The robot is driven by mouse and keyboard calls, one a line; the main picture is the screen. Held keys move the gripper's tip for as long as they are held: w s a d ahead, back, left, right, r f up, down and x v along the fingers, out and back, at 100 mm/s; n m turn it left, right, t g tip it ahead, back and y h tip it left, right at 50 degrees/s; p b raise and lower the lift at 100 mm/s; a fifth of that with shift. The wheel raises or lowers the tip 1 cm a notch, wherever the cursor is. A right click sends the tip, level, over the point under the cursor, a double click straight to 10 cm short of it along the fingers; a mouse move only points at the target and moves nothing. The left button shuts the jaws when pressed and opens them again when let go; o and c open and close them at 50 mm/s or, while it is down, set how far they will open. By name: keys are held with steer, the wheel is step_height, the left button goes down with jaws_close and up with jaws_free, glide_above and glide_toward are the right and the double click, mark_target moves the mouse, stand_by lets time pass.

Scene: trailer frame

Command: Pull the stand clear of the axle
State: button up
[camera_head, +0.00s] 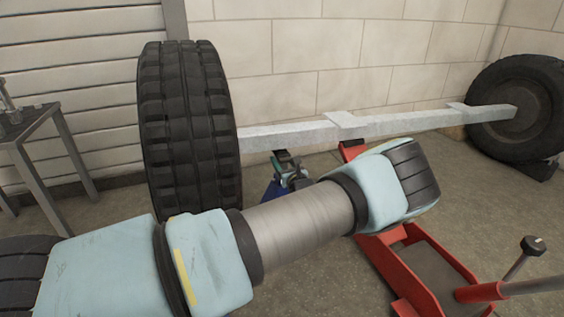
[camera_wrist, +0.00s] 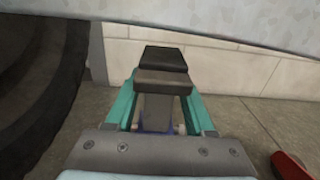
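The pale grey axle (camera_head: 400,122) runs level between two wheels in the head view; its underside (camera_wrist: 240,22) crosses the top of the wrist view. The blue stand (camera_head: 272,190) is on the floor beside the left wheel, below the axle, mostly hidden by my gripper and arm. My gripper (camera_head: 290,168) is at the stand, just under the axle. Whether the pads hold the stand is hidden.
The left wheel (camera_head: 190,125) stands close to my gripper. A red trolley jack (camera_head: 420,262) is under the axle to the right, its handle toward the front right. The right wheel (camera_head: 520,105) is at the wall. A metal table (camera_head: 40,125) stands at left.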

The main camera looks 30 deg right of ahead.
jaws_close()
stand_by(1.0)
